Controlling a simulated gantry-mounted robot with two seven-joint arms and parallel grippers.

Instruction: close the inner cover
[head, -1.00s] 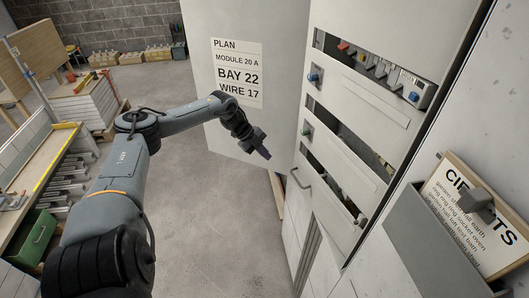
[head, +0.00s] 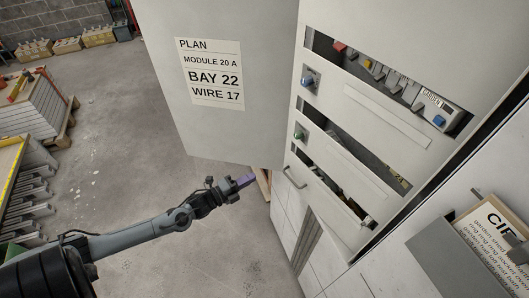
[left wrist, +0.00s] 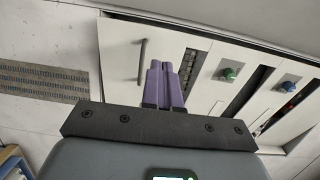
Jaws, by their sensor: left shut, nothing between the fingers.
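The inner cover (head: 370,115) is a pale panel with several cut-out slots and a grey bar handle (head: 293,178) near its lower left corner. I cannot tell how far it stands from its frame. The handle also shows in the left wrist view (left wrist: 142,62), beside the finger tips. My left gripper (head: 246,180) has purple fingers, shut and empty, left of the handle and apart from it in the head view. In the left wrist view the fingers (left wrist: 165,86) point toward the cover. My right gripper is not in view.
The open outer door (head: 225,120) with a PLAN sheet (head: 210,74) hangs just above my left gripper. A green knob (head: 299,136) and a blue knob (head: 308,81) stick out of the cover. A document holder (head: 455,255) is at lower right.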

